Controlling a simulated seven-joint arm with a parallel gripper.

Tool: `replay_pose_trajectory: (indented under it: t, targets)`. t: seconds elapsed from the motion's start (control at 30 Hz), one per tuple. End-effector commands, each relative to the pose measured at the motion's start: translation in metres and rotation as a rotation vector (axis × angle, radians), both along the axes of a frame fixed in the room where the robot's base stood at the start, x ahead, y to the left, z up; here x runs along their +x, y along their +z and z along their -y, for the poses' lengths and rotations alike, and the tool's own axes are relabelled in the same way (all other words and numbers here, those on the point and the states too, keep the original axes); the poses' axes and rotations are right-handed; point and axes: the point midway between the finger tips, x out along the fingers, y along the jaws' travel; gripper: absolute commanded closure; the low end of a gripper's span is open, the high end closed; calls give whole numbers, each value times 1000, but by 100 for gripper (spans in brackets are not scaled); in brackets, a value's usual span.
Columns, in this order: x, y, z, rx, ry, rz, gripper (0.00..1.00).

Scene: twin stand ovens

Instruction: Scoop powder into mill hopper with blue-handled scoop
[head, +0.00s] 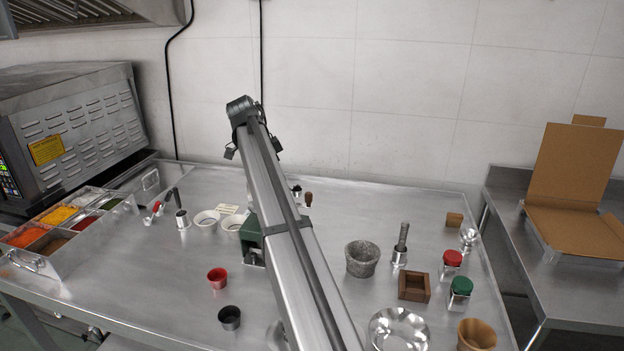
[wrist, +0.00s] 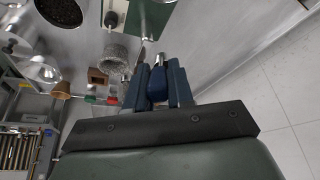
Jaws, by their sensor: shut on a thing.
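My gripper (wrist: 158,86) is shut on the blue handle (wrist: 157,82) of the scoop in the wrist view. A thin shiny strip beyond the handle may be the scoop's metal end; its bowl cannot be made out. The mill's green body (head: 250,241) stands mid-table in the head view, partly hidden behind my arm. A round dark opening with grainy dark contents (wrist: 62,10) shows at the wrist view's top edge; I cannot tell if it is the hopper. My gripper and the scoop are hidden in the head view.
A divided metal tray (head: 62,238) of coloured powders stands at the left. A stone mortar (head: 362,258), a wooden box (head: 414,287), red-lidded (head: 452,259) and green-lidded (head: 461,285) jars stand right. Red (head: 217,277) and dark (head: 230,317) cups are in front.

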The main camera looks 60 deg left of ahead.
Motion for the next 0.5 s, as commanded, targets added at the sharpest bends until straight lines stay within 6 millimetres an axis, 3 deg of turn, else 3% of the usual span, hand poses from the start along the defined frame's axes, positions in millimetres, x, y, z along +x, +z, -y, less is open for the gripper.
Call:
replay_pose_trajectory:
  t: [0.1,0.3,0.5]
  targets:
    - [-34,7,-22,0,-10,0,100]
    - [-81,16,-43,-1,-29,0,100]
    - [-104,20,-52,0,-39,0,100]
